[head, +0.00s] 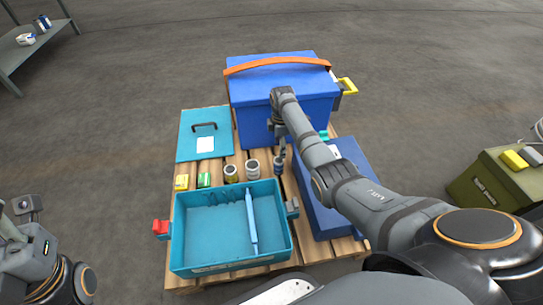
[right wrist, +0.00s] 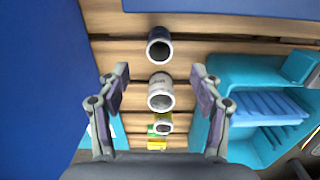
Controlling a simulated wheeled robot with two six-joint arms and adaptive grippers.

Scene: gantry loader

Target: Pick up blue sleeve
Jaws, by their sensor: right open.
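The blue sleeve (right wrist: 160,45) is a short dark blue hollow cylinder standing upright on the wooden pallet, at the upper middle of the right wrist view. In the head view it shows as a dark blue cylinder (head: 278,167) just below my right gripper (head: 281,149). The right gripper is open and empty; in the right wrist view its fingertips (right wrist: 160,72) are apart, on either side of the gap between the blue sleeve and a white sleeve (right wrist: 160,92). Only part of my left arm shows at the left edge of the head view; its gripper is not visible.
A dark-rimmed can (head: 231,173), a green box (head: 204,180) and a yellow box (head: 181,183) continue the row. An open teal toolbox (head: 183,230) is in front, a large blue case (head: 250,95) behind, and another blue case (head: 352,155) at the right.

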